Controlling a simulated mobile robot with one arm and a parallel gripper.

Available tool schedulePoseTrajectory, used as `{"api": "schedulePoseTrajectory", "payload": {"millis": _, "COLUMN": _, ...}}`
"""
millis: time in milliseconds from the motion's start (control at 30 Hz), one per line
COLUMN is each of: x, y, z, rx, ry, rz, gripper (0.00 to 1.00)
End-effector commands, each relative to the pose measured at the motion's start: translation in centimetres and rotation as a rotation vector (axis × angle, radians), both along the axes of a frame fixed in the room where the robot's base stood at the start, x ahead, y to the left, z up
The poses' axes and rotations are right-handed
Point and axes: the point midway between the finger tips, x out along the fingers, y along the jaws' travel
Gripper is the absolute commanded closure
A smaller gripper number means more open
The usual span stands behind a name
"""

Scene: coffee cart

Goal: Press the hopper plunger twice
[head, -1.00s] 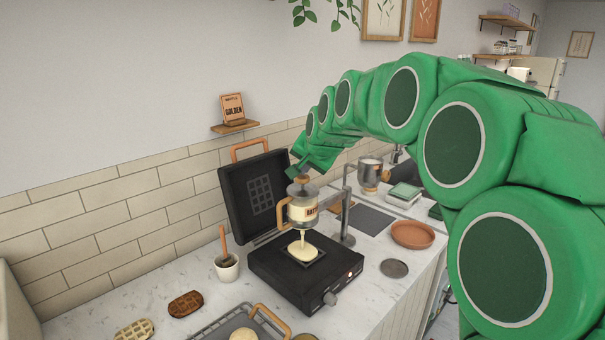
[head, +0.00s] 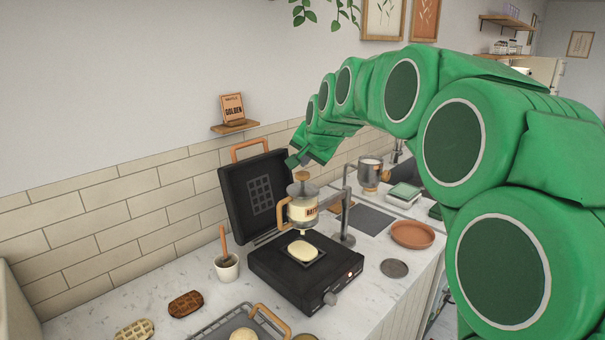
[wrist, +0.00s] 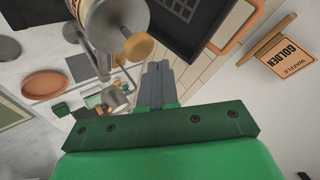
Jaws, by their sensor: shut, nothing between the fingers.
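The batter hopper (head: 303,211) has a label and an orange handle, and hangs from a metal stand over the black waffle iron (head: 280,262). Its plunger knob (head: 301,176) stands raised above the lid; the knob also shows in the wrist view (wrist: 137,47). My gripper (head: 297,160) is shut and empty, just above the knob and apart from it. In the wrist view its fingertips (wrist: 158,68) lie beside the knob. A pale pool of batter (head: 300,249) lies on the iron's plate under the spout. The iron's lid (head: 256,194) is open.
A cup with a brush (head: 227,268) and waffles (head: 186,304) are on the left. A tray (head: 235,325) is in front. A terracotta plate (head: 412,235), a grey disc (head: 394,268), a pitcher (head: 370,173) and a scale (head: 404,192) are on the right.

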Motion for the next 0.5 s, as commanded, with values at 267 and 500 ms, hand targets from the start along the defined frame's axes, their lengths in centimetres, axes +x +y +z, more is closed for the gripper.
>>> {"api": "schedulePoseTrajectory", "payload": {"millis": 267, "x": 0.0, "y": 0.0, "z": 0.4, "rx": 0.0, "ry": -0.001, "rz": -0.001, "gripper": 1.0}}
{"api": "schedulePoseTrajectory", "payload": {"millis": 500, "x": 0.1, "y": 0.0, "z": 2.2, "rx": 0.001, "ry": -0.004, "rz": -0.001, "gripper": 1.0}}
